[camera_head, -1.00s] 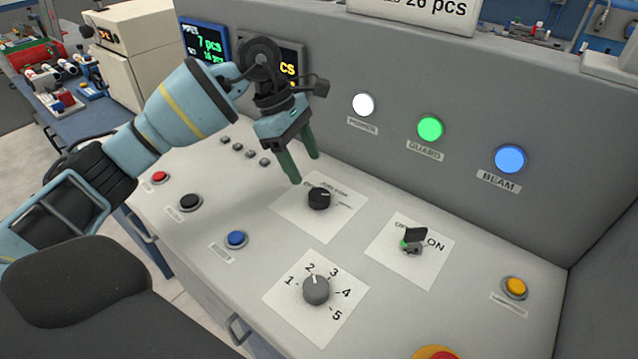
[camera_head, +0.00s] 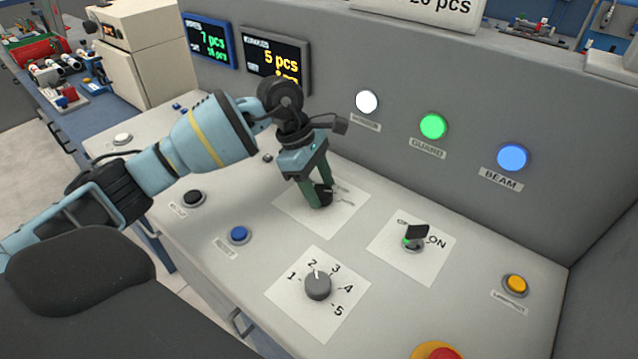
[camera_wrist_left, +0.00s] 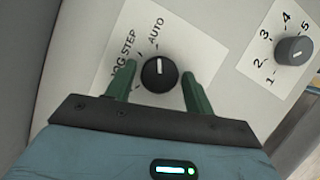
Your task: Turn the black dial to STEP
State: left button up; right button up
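The black dial (camera_head: 323,194) sits on a white label card on the sloped panel, partly hidden by my left gripper (camera_head: 317,197). In the left wrist view the dial (camera_wrist_left: 160,74) lies between the two green fingers, with a visible gap on each side. Its white pointer line faces up in that view, roughly toward the word AUTO. The words JOG and STEP (camera_wrist_left: 124,55) are printed to the left of AUTO. My left gripper is open, with its fingers lowered on either side of the dial. My right gripper is not in view.
A grey numbered dial (camera_head: 317,286) stands nearer, and a key switch (camera_head: 414,237) is to the right. Blue (camera_head: 239,234), black (camera_head: 193,198) and yellow (camera_head: 515,284) buttons surround them. A red and yellow button (camera_head: 438,353) is at the bottom edge. The grey wall (camera_head: 470,115) rises behind.

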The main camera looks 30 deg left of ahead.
pick_arm(q)
jog(key=c, duration=0.7)
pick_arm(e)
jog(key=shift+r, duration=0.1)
pick_arm(q)
jog(key=shift+s+r+n+t+p, duration=0.15)
jog(key=shift+n+t+p, duration=0.4)
jog(key=shift+n, duration=0.65)
jog(key=n+t+y+p, duration=0.1)
jog(key=n+p, duration=0.1)
jog(key=n, duration=0.1)
jog(key=shift+r+n, duration=0.1)
jog(key=shift+n, duration=0.3)
jog(key=shift+d+n+t+p, duration=0.1)
jog(key=shift+n+t+p, duration=0.3)
jog(key=shift+n, duration=0.4)
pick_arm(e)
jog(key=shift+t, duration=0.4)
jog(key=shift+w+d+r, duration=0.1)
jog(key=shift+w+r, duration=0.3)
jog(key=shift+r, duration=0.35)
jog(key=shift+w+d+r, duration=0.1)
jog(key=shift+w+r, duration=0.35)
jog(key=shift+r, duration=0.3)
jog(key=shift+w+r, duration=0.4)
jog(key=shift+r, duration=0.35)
pick_arm(q)
jog(key=shift+f, duration=0.2)
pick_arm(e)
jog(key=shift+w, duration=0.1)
